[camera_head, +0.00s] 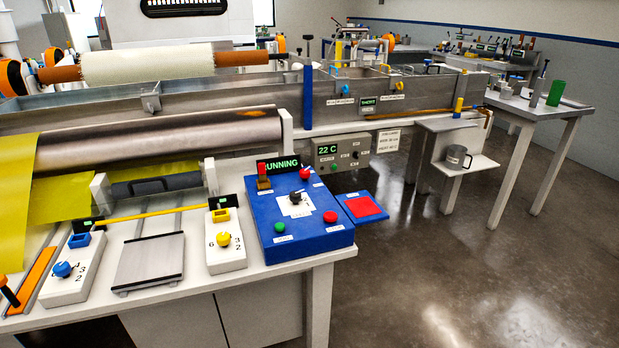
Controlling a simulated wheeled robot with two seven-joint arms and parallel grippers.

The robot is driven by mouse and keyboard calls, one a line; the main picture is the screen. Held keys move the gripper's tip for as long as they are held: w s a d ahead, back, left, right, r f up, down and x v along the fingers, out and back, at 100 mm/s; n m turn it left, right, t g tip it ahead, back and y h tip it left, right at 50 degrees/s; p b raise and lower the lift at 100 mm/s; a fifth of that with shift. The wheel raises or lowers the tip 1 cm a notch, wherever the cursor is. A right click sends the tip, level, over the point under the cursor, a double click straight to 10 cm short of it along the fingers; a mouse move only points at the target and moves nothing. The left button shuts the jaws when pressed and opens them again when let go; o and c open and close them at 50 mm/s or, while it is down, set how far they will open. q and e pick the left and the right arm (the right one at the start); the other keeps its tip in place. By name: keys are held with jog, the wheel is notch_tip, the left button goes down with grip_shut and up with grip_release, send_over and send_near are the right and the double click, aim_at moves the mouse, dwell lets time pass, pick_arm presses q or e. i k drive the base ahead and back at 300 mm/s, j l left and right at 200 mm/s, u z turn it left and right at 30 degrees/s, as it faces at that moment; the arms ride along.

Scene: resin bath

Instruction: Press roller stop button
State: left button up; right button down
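A blue control box (315,238) stands on the right end of the near white bench. A small display (278,164) at its back edge reads "RUNNING" in green letters. On its top are a red button (330,216) at the front right, a second red button (305,173) at the back right, a green button (280,227) at the front left and a black knob (295,197) on a white plate. The button labels are too small to read, so I cannot tell which one is the roller stop. Neither of my grippers is in view.
A blue plate with a red pad (363,207) is right of the box. White dial boxes with a yellow knob (223,239) and a blue knob (62,269) stand to the left. A dark roller (160,139) with yellow sheet lies behind. The floor at right is clear.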

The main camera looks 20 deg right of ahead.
aim_at(330, 215)
jog(key=i+l+u, duration=0.1)
jog(key=i+l, duration=0.15)
jog(key=i+l+u, duration=0.1)
jog(key=l, duration=0.3)
jog(key=i+l+u, duration=0.1)
jog(key=i+l, duration=0.2)
jog(key=i+l+u, duration=0.1)
jog(key=l, duration=0.3)
jog(key=i+l+u, duration=0.1)
jog(key=i+l, duration=0.15)
jog(key=l, duration=0.15)
